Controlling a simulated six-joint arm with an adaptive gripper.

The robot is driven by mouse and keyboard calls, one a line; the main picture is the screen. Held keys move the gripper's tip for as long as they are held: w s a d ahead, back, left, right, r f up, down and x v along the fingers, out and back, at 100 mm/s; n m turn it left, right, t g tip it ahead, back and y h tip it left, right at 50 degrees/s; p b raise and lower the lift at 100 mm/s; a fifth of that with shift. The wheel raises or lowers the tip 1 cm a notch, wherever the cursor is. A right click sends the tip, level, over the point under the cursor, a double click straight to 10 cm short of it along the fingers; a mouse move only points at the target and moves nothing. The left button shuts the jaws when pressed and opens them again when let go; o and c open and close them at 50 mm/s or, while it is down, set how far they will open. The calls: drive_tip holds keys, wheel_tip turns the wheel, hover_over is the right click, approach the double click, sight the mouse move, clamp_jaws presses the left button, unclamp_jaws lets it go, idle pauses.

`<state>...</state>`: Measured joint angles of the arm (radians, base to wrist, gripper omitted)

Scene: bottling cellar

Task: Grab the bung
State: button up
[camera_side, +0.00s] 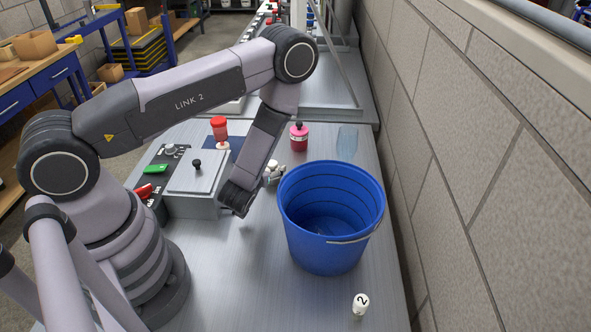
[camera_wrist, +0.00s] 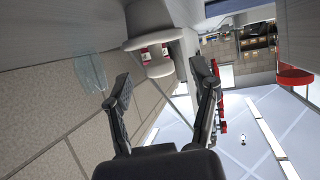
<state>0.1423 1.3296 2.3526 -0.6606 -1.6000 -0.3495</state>
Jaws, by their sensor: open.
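A small white flanged piece, which I take to be the bung (camera_wrist: 152,41), is ahead of my gripper (camera_wrist: 164,76) in the wrist view, between the lines of the two fingers. My gripper is open, with a gap between the fingertips and nothing gripped. I cannot tell whether either finger touches the white piece. In the side view a small white piece (camera_side: 271,170) shows beside the forearm, left of the bucket. My wrist and forearm partly hide the gripper there.
A blue bucket (camera_side: 328,256) stands right of my gripper. A pink bottle (camera_side: 299,138) and a clear glass (camera_side: 347,143) stand behind. A white piece marked 2 (camera_side: 361,304) stands in front. The brick wall bounds the right side.

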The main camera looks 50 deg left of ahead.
drive_tip(key=shift+x, duration=1.25)
clamp_jaws()
